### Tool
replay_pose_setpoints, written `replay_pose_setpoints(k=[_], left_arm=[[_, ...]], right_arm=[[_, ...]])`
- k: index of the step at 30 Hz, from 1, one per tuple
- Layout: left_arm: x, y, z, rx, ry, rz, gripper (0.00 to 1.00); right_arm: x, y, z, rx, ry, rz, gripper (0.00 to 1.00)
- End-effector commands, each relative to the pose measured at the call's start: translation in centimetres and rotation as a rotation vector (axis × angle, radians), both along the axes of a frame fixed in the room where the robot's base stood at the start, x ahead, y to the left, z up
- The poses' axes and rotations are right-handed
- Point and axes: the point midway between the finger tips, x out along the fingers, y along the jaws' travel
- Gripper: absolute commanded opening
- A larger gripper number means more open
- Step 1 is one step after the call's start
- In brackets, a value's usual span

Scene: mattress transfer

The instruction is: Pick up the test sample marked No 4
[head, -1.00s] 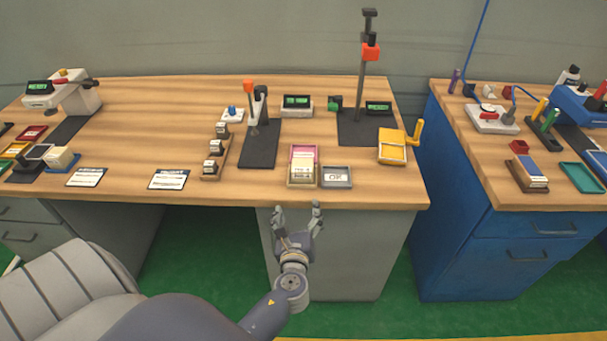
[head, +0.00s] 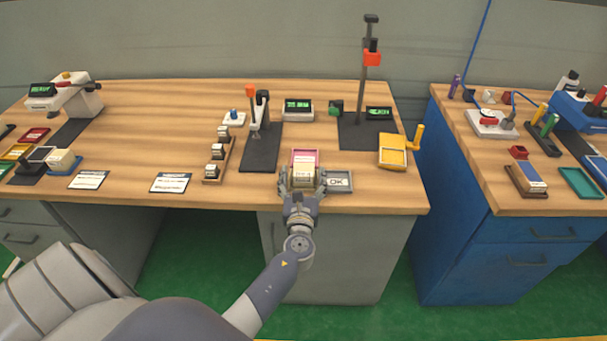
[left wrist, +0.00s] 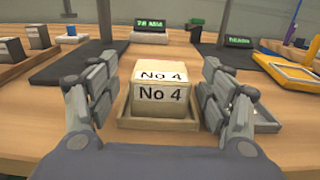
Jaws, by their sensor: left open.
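The test sample marked No 4 (left wrist: 160,94) is a cream block with the label on its top and front faces. It sits in a shallow wooden tray (left wrist: 158,124) near the front edge of the wooden bench. In the head view the sample (head: 302,173) is partly hidden by my gripper, with a pink part behind it. My left gripper (head: 302,183) is open, and in the left wrist view its fingers (left wrist: 160,95) stand on either side of the sample, with a gap visible on both sides. My right gripper is not in view.
A grey tray marked OK (head: 338,181) lies close to the right of the gripper. A yellow tray with a handle (head: 393,152) is further right. A rack of small blocks (head: 217,160) stands left. A tall stand (head: 364,90) rises behind.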

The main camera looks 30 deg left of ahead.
Motion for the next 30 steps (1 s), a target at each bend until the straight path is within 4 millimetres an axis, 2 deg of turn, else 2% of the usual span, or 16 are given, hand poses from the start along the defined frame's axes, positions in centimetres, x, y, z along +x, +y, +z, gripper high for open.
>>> replay_pose_setpoints(k=[6,14,20,21,30], left_arm=[[2.1,1.2,0.0,0.000,0.000,0.000,0.73],[2.3,1.3,0.0,-0.001,0.001,-0.001,0.73],[2.3,1.3,0.0,-0.001,0.001,-0.001,0.30],[2.2,1.3,0.0,-0.001,0.001,-0.001,0.28],[2.2,1.3,0.0,-0.001,0.000,-0.001,0.27]], right_arm=[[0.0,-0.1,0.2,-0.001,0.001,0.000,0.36],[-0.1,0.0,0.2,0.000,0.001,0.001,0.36],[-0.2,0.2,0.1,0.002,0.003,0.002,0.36],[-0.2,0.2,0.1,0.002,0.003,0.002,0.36],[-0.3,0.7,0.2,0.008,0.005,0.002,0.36]])
